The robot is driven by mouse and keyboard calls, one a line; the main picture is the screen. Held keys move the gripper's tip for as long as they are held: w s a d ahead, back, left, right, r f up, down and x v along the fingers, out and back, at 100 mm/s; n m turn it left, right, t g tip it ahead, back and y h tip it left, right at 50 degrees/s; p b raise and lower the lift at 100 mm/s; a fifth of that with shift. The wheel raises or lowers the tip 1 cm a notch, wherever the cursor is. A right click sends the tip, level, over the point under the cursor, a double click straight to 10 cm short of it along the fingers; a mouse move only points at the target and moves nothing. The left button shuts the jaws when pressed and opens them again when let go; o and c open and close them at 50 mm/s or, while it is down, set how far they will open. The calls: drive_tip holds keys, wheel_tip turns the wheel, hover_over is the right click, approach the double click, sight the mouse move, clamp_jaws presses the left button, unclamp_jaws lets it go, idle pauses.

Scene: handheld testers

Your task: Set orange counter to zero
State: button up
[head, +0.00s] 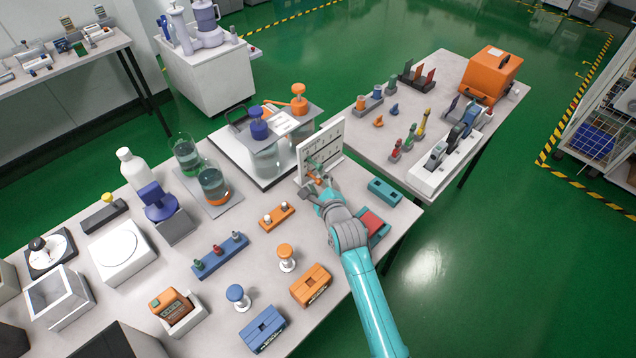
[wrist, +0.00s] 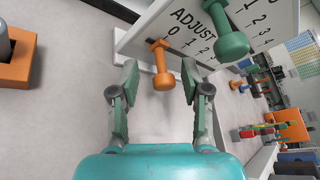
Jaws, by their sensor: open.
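A white upright panel (head: 334,138) stands on the near table; in the wrist view the panel (wrist: 140,40) reads "ADJUST" above rows of numbers. An orange dumbbell-shaped knob (wrist: 162,78) sticks out from the panel, its inner end close to the "0" of a 0, 1, 2, 3 row. A larger green knob (wrist: 230,42) sits to its right beside another number row. My gripper (wrist: 160,88) is open, with one finger on each side of the orange knob and visible gaps to it. In the head view my gripper (head: 316,182) is at the panel's front and partly hides the knobs.
An orange block with two pegs (head: 276,216) lies left of my gripper. A teal block (head: 384,191) and a teal box with a red top (head: 371,223) lie to the right. Jars on a white stand (head: 240,150) are behind left. An orange box (head: 311,285) sits nearer.

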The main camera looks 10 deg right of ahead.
drive_tip(key=v, duration=1.2)
drive_tip(key=shift+s, duration=0.1)
